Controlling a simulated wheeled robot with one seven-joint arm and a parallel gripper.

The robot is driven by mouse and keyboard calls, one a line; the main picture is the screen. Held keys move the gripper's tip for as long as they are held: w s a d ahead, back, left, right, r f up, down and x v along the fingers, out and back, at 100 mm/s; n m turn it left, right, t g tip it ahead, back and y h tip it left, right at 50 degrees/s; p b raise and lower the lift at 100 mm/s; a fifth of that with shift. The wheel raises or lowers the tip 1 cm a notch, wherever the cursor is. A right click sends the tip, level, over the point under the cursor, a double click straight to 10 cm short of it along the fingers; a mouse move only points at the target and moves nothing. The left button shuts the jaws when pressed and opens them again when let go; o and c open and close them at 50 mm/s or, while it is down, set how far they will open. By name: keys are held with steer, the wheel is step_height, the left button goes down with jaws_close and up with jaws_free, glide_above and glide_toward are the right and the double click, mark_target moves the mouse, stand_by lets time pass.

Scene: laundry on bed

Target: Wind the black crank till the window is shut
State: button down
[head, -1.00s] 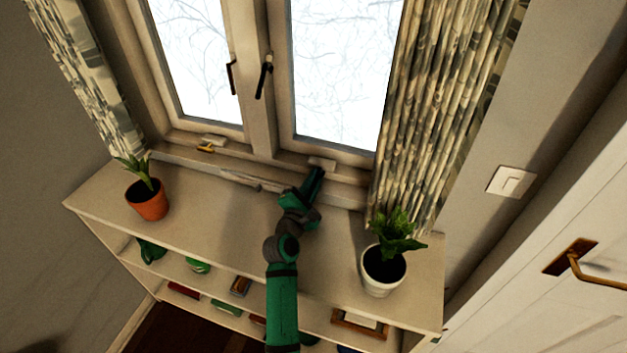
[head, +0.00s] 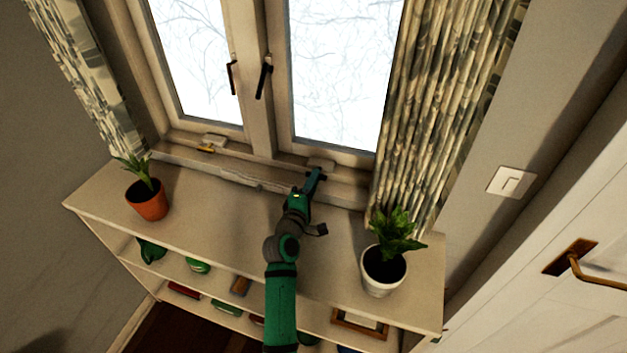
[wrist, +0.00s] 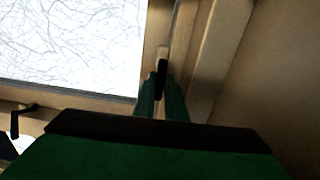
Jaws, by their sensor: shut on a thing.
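The window has two snowy panes; the right pane (head: 340,75) stands above my arm. I cannot tell whether it is fully closed. My gripper (head: 315,177) is at the sill below that pane, beside a pale crank housing (head: 321,163). In the wrist view my green fingers (wrist: 162,92) are shut around the black crank (wrist: 161,76), of which a small upright part shows. In the head view the crank is hidden by the gripper.
Two black handles (head: 232,77) (head: 264,78) hang on the frames.

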steer(key=shift+f, duration=0.4)
steer(key=c, duration=1.8)
jaws_free()
steer(key=shift+r, duration=0.15)
steer(key=shift+s+r, duration=0.1)
steer(key=v, duration=1)
steer(key=shift+s+a, duration=0.1)
steer(key=shift+s, duration=0.1)
